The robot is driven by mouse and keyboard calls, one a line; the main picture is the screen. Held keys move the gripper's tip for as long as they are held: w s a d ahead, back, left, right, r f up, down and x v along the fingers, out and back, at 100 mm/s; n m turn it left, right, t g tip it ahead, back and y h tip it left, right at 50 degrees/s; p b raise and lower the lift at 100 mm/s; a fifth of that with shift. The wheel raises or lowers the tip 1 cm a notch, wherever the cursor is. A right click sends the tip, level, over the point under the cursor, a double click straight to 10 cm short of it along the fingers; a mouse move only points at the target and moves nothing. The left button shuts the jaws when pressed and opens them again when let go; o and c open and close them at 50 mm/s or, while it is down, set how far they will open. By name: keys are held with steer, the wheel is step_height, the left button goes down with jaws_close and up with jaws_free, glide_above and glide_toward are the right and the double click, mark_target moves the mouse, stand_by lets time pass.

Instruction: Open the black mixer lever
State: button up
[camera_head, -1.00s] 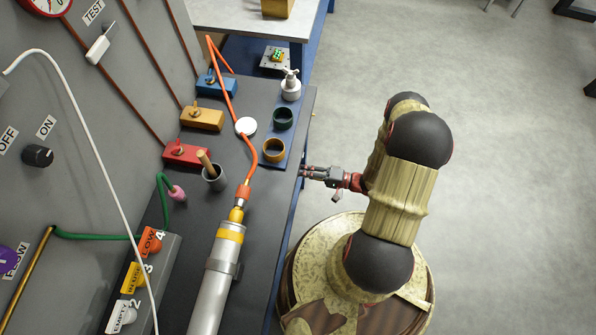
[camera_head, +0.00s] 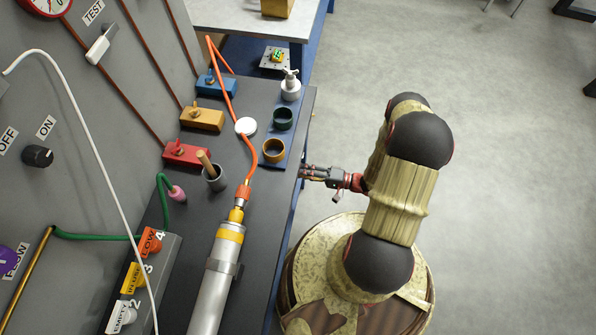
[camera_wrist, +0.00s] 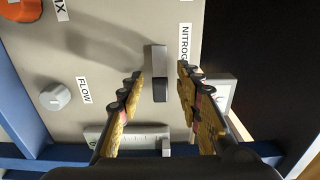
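In the wrist view, a lever (camera_wrist: 159,74) with a grey upper part and a black lower end stands out from a beige panel (camera_wrist: 110,50), left of a label reading "NITRO…". My gripper (camera_wrist: 160,83) is open, with one finger on each side of the lever's black end. A gap shows on both sides, and I see no clear contact. In the head view, my gripper (camera_head: 304,172) is at the front edge of the dark bench; the beige panel and lever are hidden there.
In the wrist view, a grey FLOW knob (camera_wrist: 54,97) and an orange knob (camera_wrist: 22,9) are to the left. A scale with a slider (camera_wrist: 125,136) lies below, and a white switch plate (camera_wrist: 219,94) is to the right. Open floor (camera_head: 500,200) lies behind my arm.

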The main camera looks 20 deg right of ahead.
steer(key=v, duration=1.1)
steer(key=shift+s+d, duration=0.2)
steer(key=shift+d, duration=0.15)
